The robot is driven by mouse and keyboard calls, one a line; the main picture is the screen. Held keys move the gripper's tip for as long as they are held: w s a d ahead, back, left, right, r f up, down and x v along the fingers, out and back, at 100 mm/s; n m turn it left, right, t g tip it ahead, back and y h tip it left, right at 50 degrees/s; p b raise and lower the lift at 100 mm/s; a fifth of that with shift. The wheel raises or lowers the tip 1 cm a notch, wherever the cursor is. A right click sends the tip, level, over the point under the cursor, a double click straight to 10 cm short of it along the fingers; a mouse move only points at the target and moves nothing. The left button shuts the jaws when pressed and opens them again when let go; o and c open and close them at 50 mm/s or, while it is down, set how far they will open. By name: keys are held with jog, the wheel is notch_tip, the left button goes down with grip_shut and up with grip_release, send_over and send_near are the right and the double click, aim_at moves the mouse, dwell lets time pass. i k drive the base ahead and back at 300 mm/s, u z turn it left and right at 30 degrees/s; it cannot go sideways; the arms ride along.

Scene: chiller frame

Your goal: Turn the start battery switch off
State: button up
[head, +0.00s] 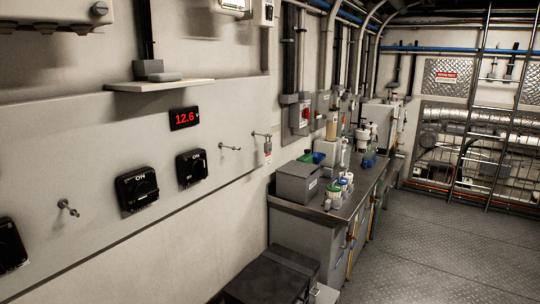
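Three black rotary switches are on the pale wall panel at the left. The middle one (137,189) has "ON" above its knob. The right one (191,167) is smaller in the picture and also shows "ON". The left one (11,246) is cut by the picture edge, and no label on it is readable. No label shows which one is the start battery switch. The exact knob positions are too dark to tell. My gripper is not in view.
A small shelf (158,85) juts out above the display. Hooks (68,207) stick out between and beside the switches, and a padlock (267,146) hangs farther right. A dark chest (270,277) and a cluttered workbench (322,208) stand along the wall. The metal floor (440,250) at right is clear.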

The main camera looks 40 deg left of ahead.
aim_at(198, 168)
jog(key=u, duration=0.55)
jog(key=i, duration=1.05)
jog(key=u, duration=0.9)
